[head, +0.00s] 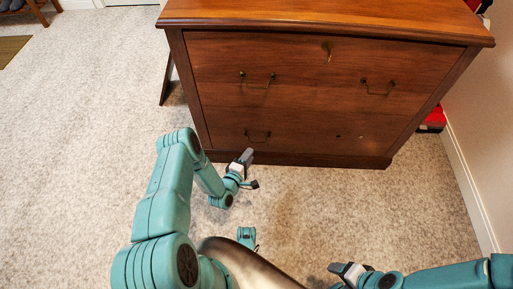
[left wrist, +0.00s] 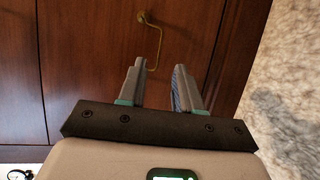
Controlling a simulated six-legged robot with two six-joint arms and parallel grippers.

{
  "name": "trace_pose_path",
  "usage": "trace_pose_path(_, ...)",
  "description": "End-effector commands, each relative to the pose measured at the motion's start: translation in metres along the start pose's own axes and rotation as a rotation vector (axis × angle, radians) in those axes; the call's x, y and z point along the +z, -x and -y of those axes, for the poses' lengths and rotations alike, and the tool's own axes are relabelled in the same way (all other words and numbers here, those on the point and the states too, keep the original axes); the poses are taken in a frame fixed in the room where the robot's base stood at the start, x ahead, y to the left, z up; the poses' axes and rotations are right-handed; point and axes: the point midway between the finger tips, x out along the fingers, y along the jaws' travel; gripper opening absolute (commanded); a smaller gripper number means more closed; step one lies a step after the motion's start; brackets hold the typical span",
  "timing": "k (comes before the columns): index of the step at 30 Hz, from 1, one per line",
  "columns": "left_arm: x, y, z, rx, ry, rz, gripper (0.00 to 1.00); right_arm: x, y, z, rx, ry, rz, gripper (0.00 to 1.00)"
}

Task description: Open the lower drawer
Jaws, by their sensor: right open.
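The lower drawer (head: 300,133) is the lower front panel of a brown wooden cabinet, and its front looks flush with the frame. Its thin brass handle (head: 257,136) is on the left half; two dark spots show on the right half. My left gripper (head: 247,155) is just below and in front of this handle. In the left wrist view, my left gripper (left wrist: 159,66) is open, and the brass handle (left wrist: 157,40) hangs beyond the fingertips, its lower end seen between them. Whether they touch is unclear. My right gripper (head: 345,268) is open and empty, low over the carpet.
A white skirting board (head: 470,185) and wall run along the right, with a red object (head: 434,119) beside the cabinet. The carpet (head: 360,205) in front is clear.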

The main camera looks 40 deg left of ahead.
Motion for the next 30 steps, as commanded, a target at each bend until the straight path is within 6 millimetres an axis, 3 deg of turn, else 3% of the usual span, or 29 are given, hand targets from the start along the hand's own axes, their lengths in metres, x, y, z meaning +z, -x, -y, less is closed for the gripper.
trace_pose_path(3,0.001,-0.030,0.004,0.004,-0.003,0.004,0.34,-0.003,-0.013,-0.006,0.001,-0.007,-0.007,0.68)
trace_pose_path(9,0.001,-0.063,0.002,0.002,-0.001,0.003,0.34,-0.006,-0.023,-0.012,0.002,-0.013,-0.017,0.68)
trace_pose_path(15,0.001,-0.075,0.000,0.000,0.000,0.002,0.34,-0.009,-0.025,-0.013,0.002,-0.014,-0.024,0.68)
trace_pose_path(22,0.001,-0.076,0.000,0.000,0.000,0.001,0.34,-0.009,-0.025,-0.013,0.002,-0.014,-0.025,0.68)
trace_pose_path(23,0.001,-0.075,0.000,0.000,0.000,0.001,0.30,-0.009,-0.025,-0.013,0.002,-0.014,-0.025,0.68)
trace_pose_path(26,0.001,-0.075,0.000,0.000,0.000,0.001,0.00,-0.009,-0.025,-0.013,0.002,-0.014,-0.025,0.68)
trace_pose_path(30,0.001,-0.075,0.000,0.000,0.000,0.001,0.00,-0.009,-0.025,-0.013,0.002,-0.014,-0.025,0.68)
